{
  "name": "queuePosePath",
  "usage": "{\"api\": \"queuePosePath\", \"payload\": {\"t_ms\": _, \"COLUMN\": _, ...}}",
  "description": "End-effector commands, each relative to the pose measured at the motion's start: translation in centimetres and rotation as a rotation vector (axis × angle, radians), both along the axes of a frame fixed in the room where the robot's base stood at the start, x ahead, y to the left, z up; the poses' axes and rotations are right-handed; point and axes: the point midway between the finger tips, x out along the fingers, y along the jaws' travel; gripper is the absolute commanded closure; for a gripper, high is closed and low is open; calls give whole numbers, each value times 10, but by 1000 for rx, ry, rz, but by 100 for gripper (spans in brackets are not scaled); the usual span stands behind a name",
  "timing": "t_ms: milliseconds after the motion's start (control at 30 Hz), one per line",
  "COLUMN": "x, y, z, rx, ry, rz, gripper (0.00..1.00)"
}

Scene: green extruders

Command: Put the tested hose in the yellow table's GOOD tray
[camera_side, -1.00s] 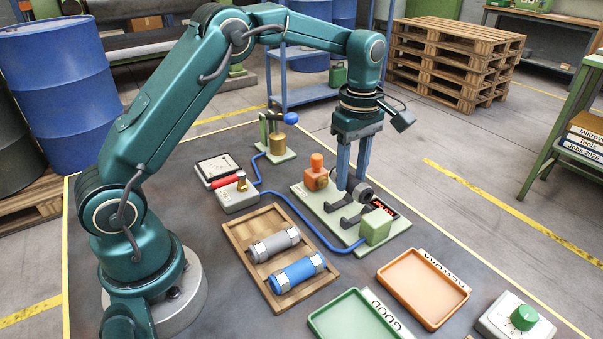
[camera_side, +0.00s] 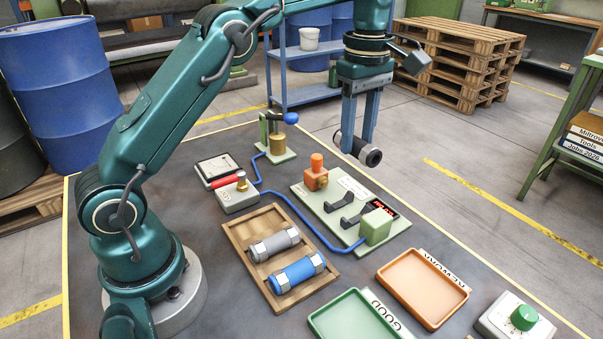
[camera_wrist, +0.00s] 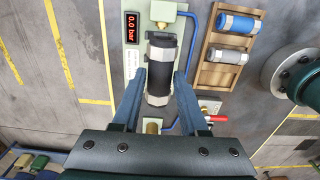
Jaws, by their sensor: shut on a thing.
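A dark hose (camera_side: 358,150) with metal end fittings is held level in the air above the test stand (camera_side: 330,215). My gripper (camera_side: 357,145) is shut on its middle, and the fingers stand on both sides of it. In the wrist view the hose (camera_wrist: 161,68) lies between my two blue fingers, and the stand's display (camera_wrist: 132,28) reads 0.0 bar. The stand's dark cradle (camera_side: 350,212) is empty. The green tray (camera_side: 318,322) with the GOOD label (camera_side: 388,318) is empty at the bottom of the side view.
An orange tray (camera_side: 466,292) lies right of the green one, empty. A wooden tray (camera_side: 238,230) holds a grey hose (camera_side: 274,245) and a blue hose (camera_side: 297,272). A box with a green knob (camera_side: 522,318) stands at far right. A blue line (camera_side: 300,218) crosses the mat.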

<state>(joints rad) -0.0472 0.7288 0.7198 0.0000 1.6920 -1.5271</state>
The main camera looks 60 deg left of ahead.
Motion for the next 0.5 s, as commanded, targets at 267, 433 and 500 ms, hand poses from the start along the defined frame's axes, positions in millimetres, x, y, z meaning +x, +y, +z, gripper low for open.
{"api": "queuePosePath", "payload": {"t_ms": 267, "x": -25, "y": -67, "z": 0, "rx": -12, "ry": 26, "rz": -14, "gripper": 97}}
{"api": "queuePosePath", "payload": {"t_ms": 433, "x": -55, "y": -116, "z": 1, "rx": -17, "ry": 49, "rz": -18, "gripper": 97}}
{"api": "queuePosePath", "payload": {"t_ms": 500, "x": -73, "y": -136, "z": 1, "rx": -16, "ry": 61, "rz": -18, "gripper": 97}}
